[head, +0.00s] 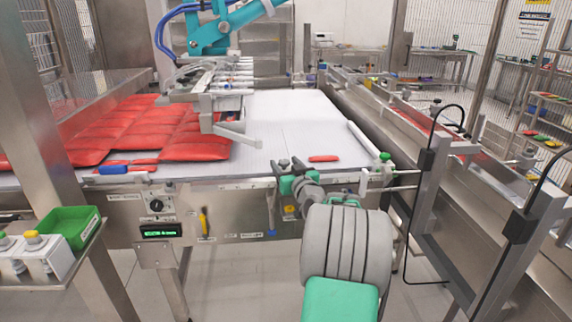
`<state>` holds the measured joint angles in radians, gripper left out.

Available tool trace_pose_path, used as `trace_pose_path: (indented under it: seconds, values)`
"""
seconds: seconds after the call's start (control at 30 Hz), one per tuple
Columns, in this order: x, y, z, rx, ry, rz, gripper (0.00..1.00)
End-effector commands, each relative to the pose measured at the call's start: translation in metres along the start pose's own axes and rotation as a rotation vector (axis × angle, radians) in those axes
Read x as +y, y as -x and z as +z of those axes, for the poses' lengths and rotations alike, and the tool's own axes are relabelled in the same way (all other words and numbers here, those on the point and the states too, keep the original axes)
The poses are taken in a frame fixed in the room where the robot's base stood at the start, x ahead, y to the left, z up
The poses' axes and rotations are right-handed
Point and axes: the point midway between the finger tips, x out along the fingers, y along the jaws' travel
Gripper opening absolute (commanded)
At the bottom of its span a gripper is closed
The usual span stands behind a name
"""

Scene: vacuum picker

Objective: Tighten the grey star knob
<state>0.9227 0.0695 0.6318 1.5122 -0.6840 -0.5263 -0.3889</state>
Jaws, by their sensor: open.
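My gripper (291,168) is at the front edge of the white conveyor (290,125), seen from behind at the end of my grey and green arm. It is open, but its fingertips are small and partly hidden by the wrist. A small dark grey knob-like part (283,162) shows right at the gripper's tip. I cannot tell if it is the star knob, or if the fingers are around it or only beside it. A green-topped knob (385,156) on a dark clamp stands to the right, at the conveyor's front right corner, apart from the gripper.
Red pouches (130,133) lie on the left of the conveyor. A single red piece (323,158) lies near its front edge. A teal picker arm (215,35) hangs above. A control panel (160,230), green tray (70,225) and button box (32,258) are at left. Metal posts (425,185) stand right.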

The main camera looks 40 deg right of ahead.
Motion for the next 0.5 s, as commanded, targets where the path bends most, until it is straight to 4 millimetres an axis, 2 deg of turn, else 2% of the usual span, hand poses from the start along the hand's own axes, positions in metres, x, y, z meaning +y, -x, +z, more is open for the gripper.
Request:
trace_pose_path:
  seconds: [0.2,0.5]
  values:
    - [0.0007,-0.0005,0.0001,0.000,0.000,0.001,0.55]
    - [0.0010,-0.0002,0.0002,0.000,0.000,0.001,0.31]
